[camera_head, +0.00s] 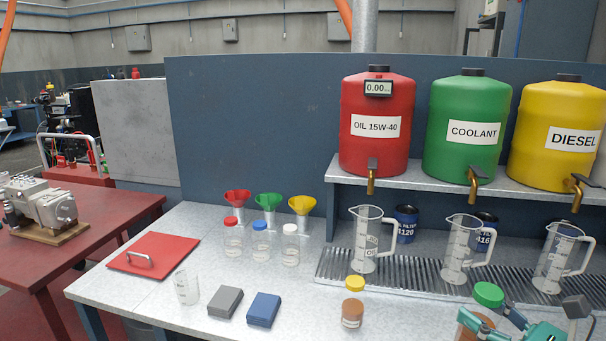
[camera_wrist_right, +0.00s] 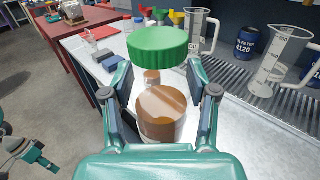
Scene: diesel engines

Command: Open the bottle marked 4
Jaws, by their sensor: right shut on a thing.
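My right gripper (camera_wrist_right: 160,100) is shut on a bottle with brown contents (camera_wrist_right: 162,115), one finger on each side of its body. A wide green cap (camera_wrist_right: 157,45) sits above the contents, with a see-through gap between. In the head view the green cap (camera_head: 488,294) shows at the lower right, by my right gripper (camera_head: 490,322), which partly hides the bottle. A similar bottle with brown contents (camera_head: 352,314) and a yellow cap (camera_head: 355,283) stands to the left. No number 4 is readable. Part of my left gripper (camera_wrist_right: 38,158) shows in the right wrist view; its fingers are unclear.
Clear measuring jugs (camera_head: 366,240) stand on a drain grate (camera_head: 400,268) below red (camera_head: 376,150), green and yellow tanks. Bottles with red, blue and white caps (camera_head: 261,240), funnels, two blocks (camera_head: 263,309) and a red panel (camera_head: 150,255) are further left.

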